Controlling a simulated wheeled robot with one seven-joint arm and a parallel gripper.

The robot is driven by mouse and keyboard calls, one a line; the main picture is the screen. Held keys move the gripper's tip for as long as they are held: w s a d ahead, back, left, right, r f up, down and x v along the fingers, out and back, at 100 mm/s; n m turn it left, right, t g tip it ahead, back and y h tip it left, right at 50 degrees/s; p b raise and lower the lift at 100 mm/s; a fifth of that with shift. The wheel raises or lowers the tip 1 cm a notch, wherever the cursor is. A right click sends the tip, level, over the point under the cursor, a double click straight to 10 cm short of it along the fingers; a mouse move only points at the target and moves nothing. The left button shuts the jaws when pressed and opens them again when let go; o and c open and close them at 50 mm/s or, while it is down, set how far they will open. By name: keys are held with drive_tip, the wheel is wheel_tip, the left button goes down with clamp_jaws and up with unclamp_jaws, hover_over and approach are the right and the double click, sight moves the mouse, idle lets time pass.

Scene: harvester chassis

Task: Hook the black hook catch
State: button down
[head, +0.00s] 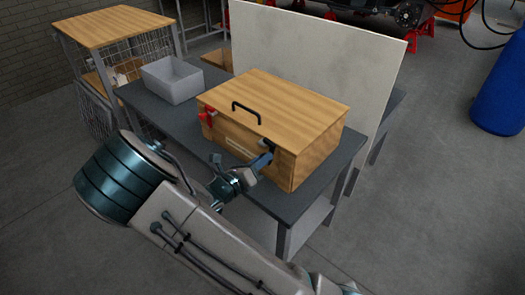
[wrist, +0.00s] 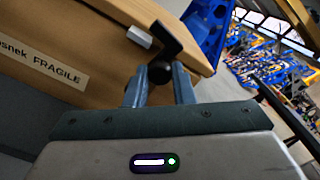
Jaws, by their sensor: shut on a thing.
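A wooden box (head: 308,118) with a closed lid and a black top handle (head: 246,111) stands on the dark table. The black hook catch (wrist: 168,44) is on the box's front near its right corner; in the head view it (head: 268,146) is partly hidden by my gripper. A light metal piece (wrist: 138,35) sits beside the hook in the wrist view. My gripper (wrist: 158,82) has its two fingers on either side of the catch's round black knob (wrist: 160,73) and is shut on it. In the head view my gripper (head: 262,161) is at the box's front right.
A red catch (head: 207,116) is at the box's front left. A grey bin (head: 172,79) stands on the table (head: 140,108) to the left. A pale panel (head: 330,55) rises behind the box. A label reading FRAGILE (wrist: 55,68) is on the box front.

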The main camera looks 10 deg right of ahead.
drive_tip(key=shift+w+a+r+n+p, duration=0.1)
drive_tip(key=shift+w+a+n+p, duration=0.2)
drive_tip(key=shift+n+p, duration=0.95)
drive_tip(key=shift+w+p, duration=0.1)
drive_tip(key=shift+p, duration=0.2)
drive_tip(key=c, duration=1.3)
unclamp_jaws()
drive_tip(key=b+v, duration=0.1)
drive_tip(key=v, duration=1.2)
drive_tip(key=shift+s+a, duration=0.25)
drive_tip(key=shift+a, duration=0.1)
